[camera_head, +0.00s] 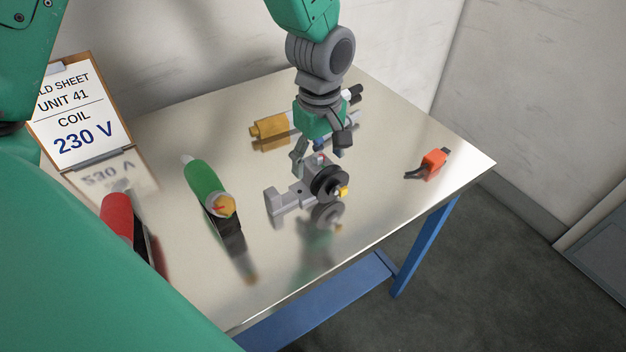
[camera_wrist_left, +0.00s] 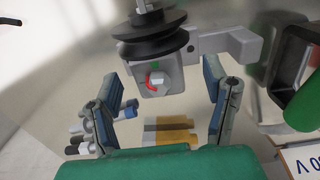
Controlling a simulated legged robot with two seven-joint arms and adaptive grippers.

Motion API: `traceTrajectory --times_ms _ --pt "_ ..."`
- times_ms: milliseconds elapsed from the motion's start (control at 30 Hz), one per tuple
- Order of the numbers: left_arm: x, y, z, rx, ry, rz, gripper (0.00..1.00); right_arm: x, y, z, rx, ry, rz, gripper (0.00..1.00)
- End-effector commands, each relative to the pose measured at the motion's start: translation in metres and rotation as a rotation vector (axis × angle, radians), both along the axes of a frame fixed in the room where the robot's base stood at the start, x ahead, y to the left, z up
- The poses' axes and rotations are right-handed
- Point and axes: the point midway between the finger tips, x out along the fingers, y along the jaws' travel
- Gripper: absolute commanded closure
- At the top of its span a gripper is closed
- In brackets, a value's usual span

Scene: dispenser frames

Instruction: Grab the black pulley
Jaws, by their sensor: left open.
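The black pulley (camera_head: 328,183) is a dark grooved disc mounted on a grey metal bracket (camera_head: 285,200), with a small yellow piece at its front. My left gripper (camera_head: 318,160) is open just behind and above the pulley. In the left wrist view, the pulley (camera_wrist_left: 150,38) lies ahead of my left gripper (camera_wrist_left: 161,78), beyond the fingertips. The bracket's grey block, with a red and green mark, shows between the spread fingers. I cannot tell whether they touch it. My right gripper is not in view.
A green cylinder (camera_head: 203,186) stands left of the bracket, with a red-handled tool (camera_head: 117,214) farther left. A yellow-brown cylinder (camera_head: 268,127) lies behind. An orange part (camera_head: 434,160) lies right. A clipboard sign (camera_head: 80,113) stands at the left. The table's right front is clear.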

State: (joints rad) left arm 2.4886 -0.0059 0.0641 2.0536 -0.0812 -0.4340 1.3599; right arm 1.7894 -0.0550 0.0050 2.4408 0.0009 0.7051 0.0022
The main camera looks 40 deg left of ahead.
Motion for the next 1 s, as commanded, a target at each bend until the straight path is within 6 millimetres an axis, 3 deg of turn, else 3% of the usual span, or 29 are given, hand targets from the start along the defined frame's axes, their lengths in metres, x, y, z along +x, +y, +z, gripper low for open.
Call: traceTrajectory --times_ms 200,500,567,700,1000 --pt "0.001 0.0 -0.033 0.003 0.003 -0.002 0.31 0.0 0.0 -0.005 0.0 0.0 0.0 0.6" --pt "0.0 0.003 -0.037 0.001 -0.001 -0.001 0.31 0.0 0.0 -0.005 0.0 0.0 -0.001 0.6" --pt "0.001 0.004 -0.037 0.0 -0.001 -0.001 0.49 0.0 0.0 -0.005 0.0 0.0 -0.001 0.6" --pt "0.001 0.004 -0.038 0.0 0.0 -0.001 0.98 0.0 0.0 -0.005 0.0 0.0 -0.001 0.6" --pt "0.001 0.003 -0.035 0.002 -0.001 -0.001 1.0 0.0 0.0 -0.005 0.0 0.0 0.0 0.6"
